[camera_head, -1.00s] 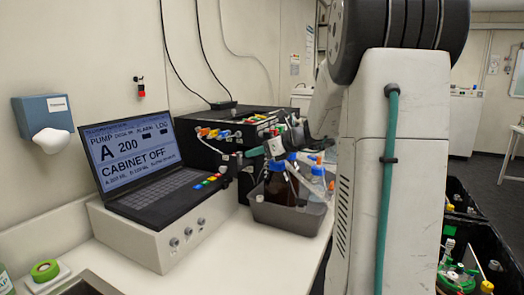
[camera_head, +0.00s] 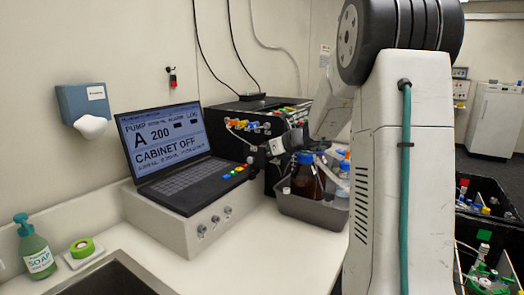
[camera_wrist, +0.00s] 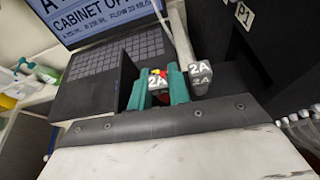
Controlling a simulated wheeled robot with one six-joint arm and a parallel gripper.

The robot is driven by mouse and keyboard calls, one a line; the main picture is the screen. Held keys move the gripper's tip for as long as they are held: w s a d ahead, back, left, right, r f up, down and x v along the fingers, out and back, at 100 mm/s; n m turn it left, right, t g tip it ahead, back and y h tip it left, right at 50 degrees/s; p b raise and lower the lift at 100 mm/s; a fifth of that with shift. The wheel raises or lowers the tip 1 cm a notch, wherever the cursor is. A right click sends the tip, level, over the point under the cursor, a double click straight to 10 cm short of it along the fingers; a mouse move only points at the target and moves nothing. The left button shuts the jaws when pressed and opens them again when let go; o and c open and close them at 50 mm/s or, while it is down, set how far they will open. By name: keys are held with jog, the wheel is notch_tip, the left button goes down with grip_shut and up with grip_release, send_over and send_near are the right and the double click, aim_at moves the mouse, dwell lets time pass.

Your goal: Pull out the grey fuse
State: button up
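Just right of the fingers is a grey block (camera_wrist: 201,80), also marked 2A, at the end of a pale grey bar. In the head view my gripper (camera_head: 258,148) is small and partly hidden, between the laptop and the black cabinet (camera_head: 248,180).
The open laptop (camera_head: 160,145), reading CABINET OFF, sits on a white box (camera_head: 205,226) with coloured buttons. A grey tub (camera_head: 310,207) with a brown bottle (camera_head: 305,182) stands right of the cabinet. The front worktop is clear.

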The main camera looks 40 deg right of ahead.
grip_shut()
jog(key=shift+r, duration=0.75)
jog(key=shift+r, duration=0.35)
jog(key=shift+r, duration=0.6)
jog(key=shift+r, duration=1.45)
